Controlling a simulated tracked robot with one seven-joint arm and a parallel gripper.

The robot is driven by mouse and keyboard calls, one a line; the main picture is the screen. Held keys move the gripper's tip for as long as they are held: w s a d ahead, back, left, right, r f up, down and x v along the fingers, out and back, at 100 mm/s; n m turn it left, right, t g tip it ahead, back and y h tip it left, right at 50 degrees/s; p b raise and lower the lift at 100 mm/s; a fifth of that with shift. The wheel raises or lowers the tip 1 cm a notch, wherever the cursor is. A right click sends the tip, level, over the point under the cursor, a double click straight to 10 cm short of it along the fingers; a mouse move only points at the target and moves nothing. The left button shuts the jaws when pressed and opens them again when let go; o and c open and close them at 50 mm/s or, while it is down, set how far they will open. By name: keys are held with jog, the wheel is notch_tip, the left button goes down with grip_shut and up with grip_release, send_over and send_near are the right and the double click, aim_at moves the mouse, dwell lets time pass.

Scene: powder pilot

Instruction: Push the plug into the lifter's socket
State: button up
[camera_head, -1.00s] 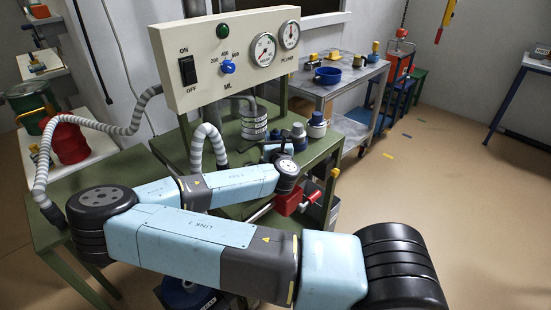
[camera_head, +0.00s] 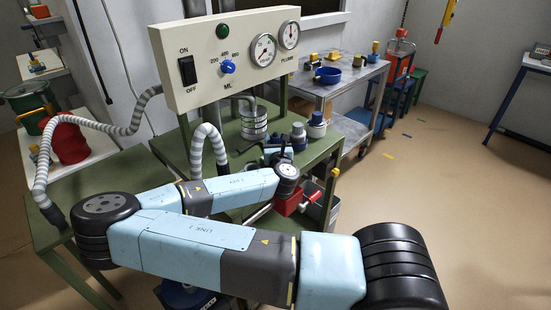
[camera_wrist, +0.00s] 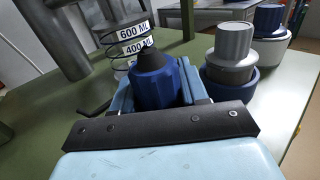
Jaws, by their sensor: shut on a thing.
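The blue plug (camera_wrist: 157,80) with a black tapered end stands in the middle of the wrist view. My gripper (camera_wrist: 160,88) has its light blue fingers on both sides of it and is shut on it. In the head view my gripper (camera_head: 277,152) is small, over the right part of the green bench, partly hidden behind my wrist. The plug's lower part is hidden by my gripper. I cannot pick out the lifter's socket in either view.
Grey-and-blue capped jars (camera_wrist: 232,55) stand close on the right. A cream control panel (camera_head: 228,58) overhangs the green bench.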

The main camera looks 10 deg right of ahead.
jog(key=shift+f, duration=0.6)
jog(key=o, duration=1.2)
